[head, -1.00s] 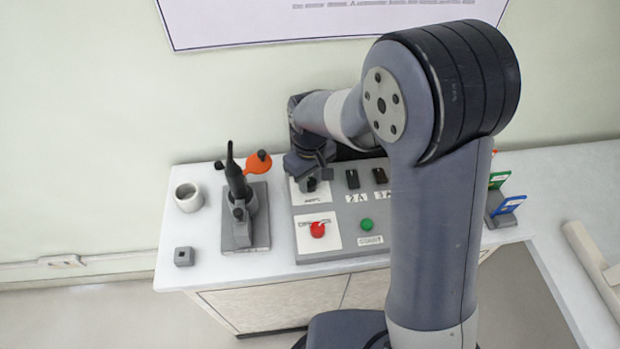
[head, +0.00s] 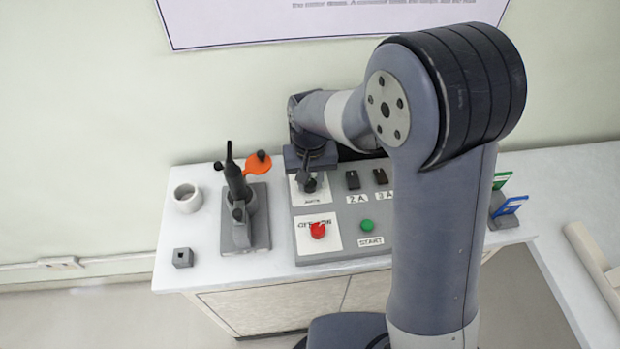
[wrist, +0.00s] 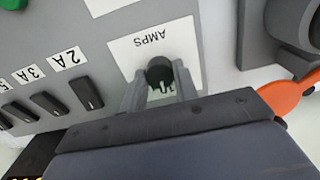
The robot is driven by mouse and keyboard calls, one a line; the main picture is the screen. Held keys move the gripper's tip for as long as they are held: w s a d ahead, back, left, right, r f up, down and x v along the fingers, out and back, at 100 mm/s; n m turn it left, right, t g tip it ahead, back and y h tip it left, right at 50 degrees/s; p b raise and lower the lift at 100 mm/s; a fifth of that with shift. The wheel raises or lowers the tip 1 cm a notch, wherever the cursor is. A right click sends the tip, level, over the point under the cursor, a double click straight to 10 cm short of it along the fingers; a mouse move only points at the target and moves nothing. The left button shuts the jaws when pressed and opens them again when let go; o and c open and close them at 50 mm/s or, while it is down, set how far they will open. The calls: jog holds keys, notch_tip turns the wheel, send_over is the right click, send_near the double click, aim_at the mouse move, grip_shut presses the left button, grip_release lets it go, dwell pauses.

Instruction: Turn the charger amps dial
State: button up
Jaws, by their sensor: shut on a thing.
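The amps dial is a dark round knob (wrist: 160,71) on a white plate marked AMPS (wrist: 140,45) in the wrist view. My gripper (wrist: 161,92) has a finger on each side of the knob and is shut on it. In the head view my gripper (head: 309,180) points down over the upper left of the grey charger panel (head: 350,247). There the dial is mostly hidden by the gripper.
A red knob (head: 317,230) and a green START button (head: 366,225) sit on the panel's front. Black switches (head: 352,180) are right of the gripper.

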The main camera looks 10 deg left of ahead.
aim_at(310, 182)
dwell(0.3)
jog(key=o, duration=1)
jog(key=shift+c, duration=0.2)
notch_tip(310, 182, up, 11)
jog(key=shift+f, duration=0.15)
notch_tip(310, 182, down, 11)
jog(key=shift+r, duration=0.1)
jog(key=shift+r, duration=0.15)
dwell(0.4)
